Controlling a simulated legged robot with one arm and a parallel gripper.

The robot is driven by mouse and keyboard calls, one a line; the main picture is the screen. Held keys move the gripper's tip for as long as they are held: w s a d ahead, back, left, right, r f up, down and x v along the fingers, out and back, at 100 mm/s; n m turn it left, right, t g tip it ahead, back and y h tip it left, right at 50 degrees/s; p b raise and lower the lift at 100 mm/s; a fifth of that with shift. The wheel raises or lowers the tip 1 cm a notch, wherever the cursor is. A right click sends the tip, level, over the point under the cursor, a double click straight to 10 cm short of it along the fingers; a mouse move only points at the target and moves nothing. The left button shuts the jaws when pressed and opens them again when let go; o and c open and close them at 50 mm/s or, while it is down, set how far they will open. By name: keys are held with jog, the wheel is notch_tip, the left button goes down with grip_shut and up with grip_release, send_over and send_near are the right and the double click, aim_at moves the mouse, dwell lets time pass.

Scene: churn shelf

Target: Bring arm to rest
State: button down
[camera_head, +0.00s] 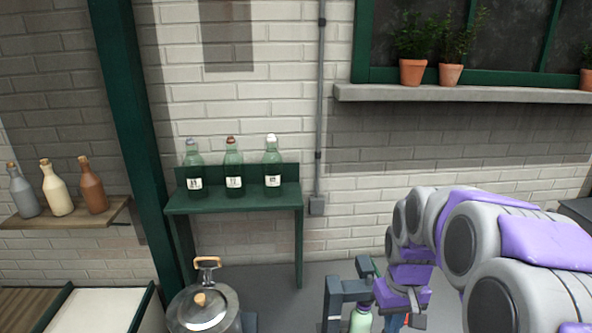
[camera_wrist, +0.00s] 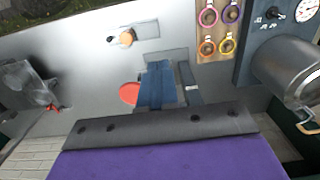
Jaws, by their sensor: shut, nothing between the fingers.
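My arm, in grey and purple, reaches in from the right of the head view and bends down at its end. My gripper (camera_head: 346,292) is dark blue-grey, shut and empty, low at the centre right. In the wrist view my gripper (camera_wrist: 168,82) shows over a grey surface, beside a red disc (camera_wrist: 130,93). A pale green bottle (camera_head: 361,320) shows just below my gripper in the head view, cut by the lower edge. I cannot tell how far apart they are.
A green shelf (camera_head: 240,200) with three green bottles stands against the wall. A wooden shelf (camera_head: 70,212) holds three more. A metal churn (camera_head: 205,309) stands front left. The wrist view shows a board of coloured rings (camera_wrist: 218,28) and a metal tank (camera_wrist: 287,67).

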jog(key=s+a+f+b, duration=0.2)
jog(key=s+f+b, duration=0.1)
jog(key=s, duration=0.5)
jog(key=s+a+f+b, duration=0.2)
jog(key=s+a+f, duration=0.1)
jog(key=s, duration=0.5)
jog(key=s+a+f+g+b, duration=0.1)
jog(key=s+a+f+b, duration=0.2)
jog(key=s, duration=0.5)
jog(key=shift+s+f+m+b, duration=0.2)
jog(key=shift+f+m+b, duration=0.15)
jog(key=shift+f, duration=0.2)
jog(key=c, duration=1.8)
grip_release()
jog(key=shift+a, duration=0.1)
